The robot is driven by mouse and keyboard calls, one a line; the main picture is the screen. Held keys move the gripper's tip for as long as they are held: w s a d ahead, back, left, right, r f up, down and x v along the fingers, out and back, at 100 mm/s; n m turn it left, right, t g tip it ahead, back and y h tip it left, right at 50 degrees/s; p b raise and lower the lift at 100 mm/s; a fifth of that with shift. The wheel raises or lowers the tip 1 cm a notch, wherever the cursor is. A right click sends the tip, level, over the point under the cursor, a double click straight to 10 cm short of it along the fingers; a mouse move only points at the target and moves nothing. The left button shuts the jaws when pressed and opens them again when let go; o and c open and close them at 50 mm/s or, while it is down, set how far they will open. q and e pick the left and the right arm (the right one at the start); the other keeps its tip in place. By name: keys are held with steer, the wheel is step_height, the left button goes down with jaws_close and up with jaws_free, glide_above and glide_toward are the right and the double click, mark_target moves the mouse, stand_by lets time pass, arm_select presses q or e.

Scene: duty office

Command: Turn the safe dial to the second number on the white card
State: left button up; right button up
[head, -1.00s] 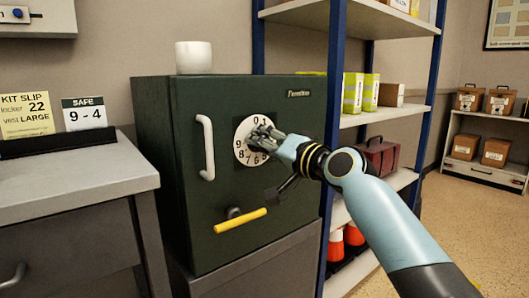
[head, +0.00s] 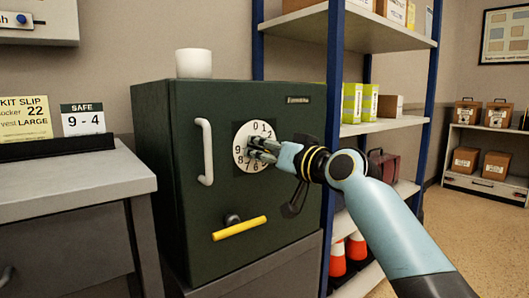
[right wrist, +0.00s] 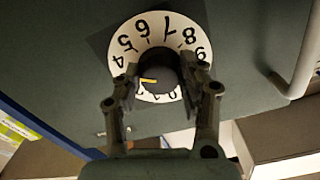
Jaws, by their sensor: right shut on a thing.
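The dark green safe (head: 170,240) has a white round dial (head: 241,136) with black numbers around its rim. My right gripper (head: 258,150) is at the dial. In the right wrist view, its two fingers (right wrist: 159,88) are shut on either side of the dark knob (right wrist: 158,66) at the dial's middle. A yellow mark on the knob points left in that view, roughly toward the side of the 4 on the dial (right wrist: 167,23). The fingers hide some numbers, so I cannot tell the exact setting. The white card (head: 83,122) reads "SAFE 9 - 4". My left gripper is out of view.
The safe has a white handle (head: 206,150) and a yellow-gripped lever (head: 240,229). A white cup (head: 193,63) stands on top. A kit slip (head: 25,117) leans above the grey desk (head: 60,185). Blue-post shelving (head: 335,110) stands close to the right, behind my arm.

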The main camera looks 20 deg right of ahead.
steer(key=shift+f, duration=0.2)
steer(key=o, duration=1.2)
steer(key=shift+r, duration=0.1)
steer(key=v, duration=1.2)
